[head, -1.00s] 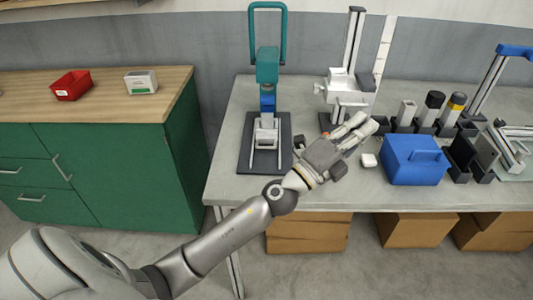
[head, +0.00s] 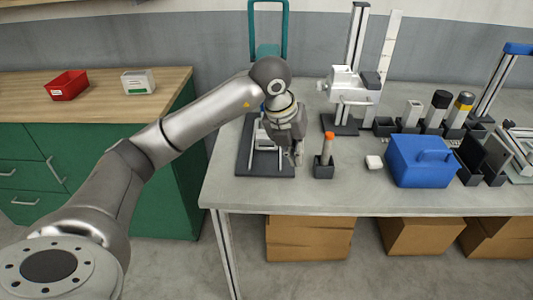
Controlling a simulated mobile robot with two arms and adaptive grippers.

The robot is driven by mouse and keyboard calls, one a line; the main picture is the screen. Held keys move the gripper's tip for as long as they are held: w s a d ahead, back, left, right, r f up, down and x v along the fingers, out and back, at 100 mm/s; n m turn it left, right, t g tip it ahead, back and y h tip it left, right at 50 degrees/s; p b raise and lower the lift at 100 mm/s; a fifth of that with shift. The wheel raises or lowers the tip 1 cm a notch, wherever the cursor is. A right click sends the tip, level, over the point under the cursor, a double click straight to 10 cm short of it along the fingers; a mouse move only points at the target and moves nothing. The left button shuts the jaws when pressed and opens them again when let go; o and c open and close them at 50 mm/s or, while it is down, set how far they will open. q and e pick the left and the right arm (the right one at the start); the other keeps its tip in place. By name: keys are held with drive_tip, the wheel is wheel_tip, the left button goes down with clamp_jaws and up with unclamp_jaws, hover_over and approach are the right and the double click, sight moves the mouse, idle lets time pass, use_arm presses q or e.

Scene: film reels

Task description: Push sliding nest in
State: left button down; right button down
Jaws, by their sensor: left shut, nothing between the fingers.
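The teal press (head: 283,22) stands at the back left of the grey bench, its middle hidden behind my left arm. Its dark base plate (head: 250,168) carries two light rails. The sliding nest (head: 261,136), a pale block, sits on these rails and shows only in part beside my gripper. My left gripper (head: 297,158) points down over the right front part of the base plate. Its fingers are shut and empty, close to the nest's front right. I cannot tell whether they touch the nest. My right gripper is not in view.
A dark holder with an orange-topped part (head: 325,160) stands just right of my gripper. A white device (head: 352,90) stands behind. The bench front strip is clear.

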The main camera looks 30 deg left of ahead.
use_arm(q)
drive_tip(key=s+a+r+n+y, duration=0.1)
drive_tip(key=a+r+n+y, duration=0.15)
drive_tip(key=a, duration=0.55)
drive_tip(key=g, duration=0.1)
approach(266, 158)
drive_tip(key=shift+y, duration=0.35)
drive_tip(key=f, duration=0.1)
drive_tip(key=s+d+f, duration=0.1)
drive_tip(key=f, duration=0.1)
drive_tip(key=s+d+f, duration=0.1)
drive_tip(key=shift+s+f+p, duration=0.1)
drive_tip(key=shift+f+p, duration=0.25)
drive_tip(key=shift+w+a+f+p, duration=0.15)
drive_tip(key=shift+w+a, duration=0.15)
drive_tip(key=shift+w, duration=0.15)
drive_tip(key=shift+w+a+f+p, duration=0.15)
drive_tip(key=shift+w+a+f, duration=0.1)
drive_tip(key=shift+w, duration=0.2)
drive_tip(key=shift+w+a+f, duration=0.2)
drive_tip(key=shift+w+a, duration=0.35)
drive_tip(key=shift+w, duration=0.35)
